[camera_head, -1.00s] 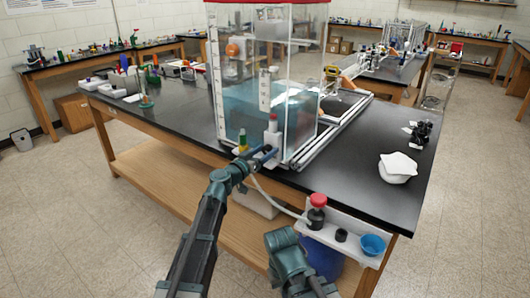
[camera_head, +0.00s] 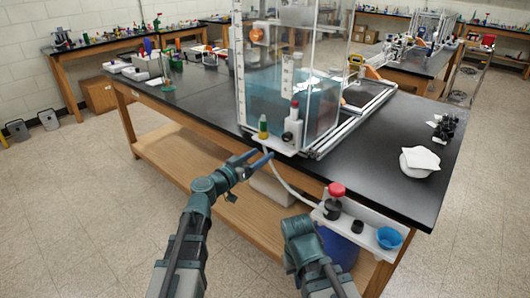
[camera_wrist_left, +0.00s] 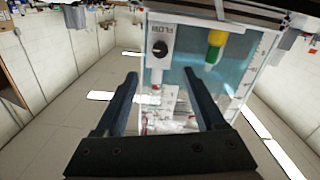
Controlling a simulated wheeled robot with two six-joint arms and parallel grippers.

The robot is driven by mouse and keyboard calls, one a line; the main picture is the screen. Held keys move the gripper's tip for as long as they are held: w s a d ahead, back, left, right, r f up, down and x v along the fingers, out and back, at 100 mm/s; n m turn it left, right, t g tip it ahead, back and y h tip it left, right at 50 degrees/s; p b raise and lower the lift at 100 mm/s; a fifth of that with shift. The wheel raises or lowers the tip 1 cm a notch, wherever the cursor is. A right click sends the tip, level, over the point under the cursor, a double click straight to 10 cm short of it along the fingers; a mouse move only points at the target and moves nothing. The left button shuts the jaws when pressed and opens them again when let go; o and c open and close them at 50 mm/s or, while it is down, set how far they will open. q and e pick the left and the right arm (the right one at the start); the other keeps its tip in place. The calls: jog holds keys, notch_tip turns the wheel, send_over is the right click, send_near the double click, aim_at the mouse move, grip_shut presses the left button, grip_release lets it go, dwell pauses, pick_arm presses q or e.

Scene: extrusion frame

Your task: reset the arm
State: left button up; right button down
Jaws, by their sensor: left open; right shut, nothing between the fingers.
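My left arm reaches up from the bottom in the head view. Its gripper (camera_head: 257,159) is open and empty, with its two fingers apart. It is in front of and below the near edge of the black table (camera_head: 400,180). In the left wrist view the open fingers (camera_wrist_left: 160,80) have nothing held between them; the clear tank's FLOW panel with a black knob (camera_wrist_left: 159,48) shows beyond. My right gripper (camera_head: 298,229) is low in front of the table's right part, shut and empty; its fingertips are mostly hidden.
The clear tank (camera_head: 270,85) of bluish water stands on the table, with a green-yellow vial (camera_head: 263,127) at its front. A white hose (camera_head: 290,186) runs to a white shelf (camera_head: 352,227) with a red-capped bottle (camera_head: 335,200) and blue cup (camera_head: 389,238).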

dwell(0.3)
pick_arm(q)
jog(key=s+d+f+g+y, duration=0.25)
jog(key=s+f+g, duration=0.65)
jog(key=s+f, duration=0.45)
jog(key=s+a+f+n+g+y, duration=0.5)
jog(key=s+a+f+y, duration=0.35)
jog(key=a, duration=0.25)
jog(key=s+d+r+m+g+y+p, duration=0.1)
jog(key=s+d+r+m+p, duration=0.3)
jog(key=s+d+r+p, duration=0.2)
jog(key=d+r+p, duration=0.2)
jog(key=d, duration=0.2)
jog(key=shift+s+d+r, duration=0.2)
jog(key=shift+s+r, duration=0.05)
jog(key=shift+r, duration=0.05)
